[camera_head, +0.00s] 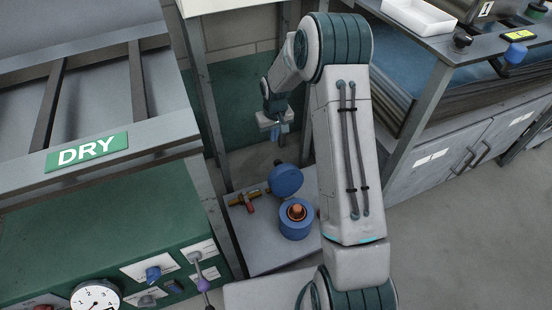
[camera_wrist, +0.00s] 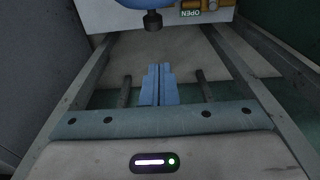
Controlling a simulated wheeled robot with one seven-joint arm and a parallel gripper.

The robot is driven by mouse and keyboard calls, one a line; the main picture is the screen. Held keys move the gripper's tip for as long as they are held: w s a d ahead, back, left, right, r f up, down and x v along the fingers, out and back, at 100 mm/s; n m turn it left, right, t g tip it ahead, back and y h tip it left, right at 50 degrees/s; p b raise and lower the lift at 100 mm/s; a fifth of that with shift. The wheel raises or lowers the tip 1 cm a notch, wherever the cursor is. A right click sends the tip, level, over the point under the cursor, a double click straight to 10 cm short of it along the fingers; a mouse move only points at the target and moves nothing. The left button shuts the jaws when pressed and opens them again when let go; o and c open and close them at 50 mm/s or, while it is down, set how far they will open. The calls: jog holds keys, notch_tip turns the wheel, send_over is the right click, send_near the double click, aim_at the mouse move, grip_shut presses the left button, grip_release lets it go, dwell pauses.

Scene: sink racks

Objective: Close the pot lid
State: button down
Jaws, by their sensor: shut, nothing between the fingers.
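The blue pot (camera_head: 295,228) stands on a low grey platform, and an orange-brown piece shows in its open top. Its round blue lid (camera_head: 286,182) is swung up and stands tilted at the pot's far side, with a dark knob (camera_head: 277,162) on its outer face. In the wrist view the lid's edge (camera_wrist: 146,3) and the knob (camera_wrist: 152,21) show at the top. My gripper (camera_head: 278,137) is beyond and above the lid, apart from it. Its blue fingers (camera_wrist: 158,70) are together and empty.
A brass valve with a red part (camera_head: 247,201) sits left of the pot. The DRY rack (camera_head: 30,165) stands left, and a grey cabinet (camera_head: 430,165) right. Bare platform (camera_head: 262,258) shows before the pot.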

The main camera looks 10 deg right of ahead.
aim_at(283, 176)
notch_tip(283, 176, down, 10)
jog(key=b, duration=0.4)
jog(key=shift+s+d+r+b, duration=0.2)
jog(key=shift+s+r+b, duration=0.05)
jog(key=shift+s, duration=0.55)
jog(key=shift+s+d+r+b, duration=0.15)
jog(key=shift+s+r+b, duration=0.1)
jog(key=shift+s, duration=0.55)
jog(key=shift+r, duration=0.1)
